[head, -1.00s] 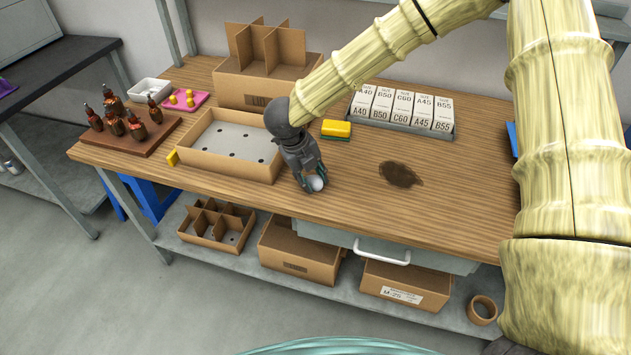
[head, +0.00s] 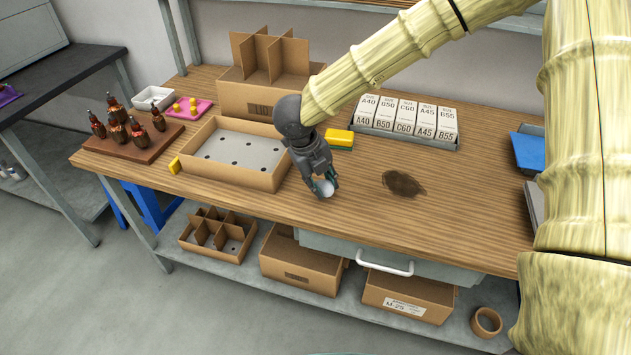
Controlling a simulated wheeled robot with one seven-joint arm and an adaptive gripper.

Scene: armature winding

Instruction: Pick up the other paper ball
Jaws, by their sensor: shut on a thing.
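The paper ball (head: 325,188) is a small white ball at the front part of the wooden workbench, in the middle of the head view. My gripper (head: 324,184) is shut on it, pointing down, with the fingers partly covering the ball. The ball is low over the bench top; I cannot tell whether it still touches the wood. No second paper ball shows in this view.
An open cardboard tray (head: 232,176) stands just left of my gripper. A yellow sponge (head: 340,137) lies behind it. A dark stain (head: 403,183) marks the bench to the right. Labelled boxes (head: 405,120) stand at the back. A blue dustpan-like item (head: 528,151) lies far right.

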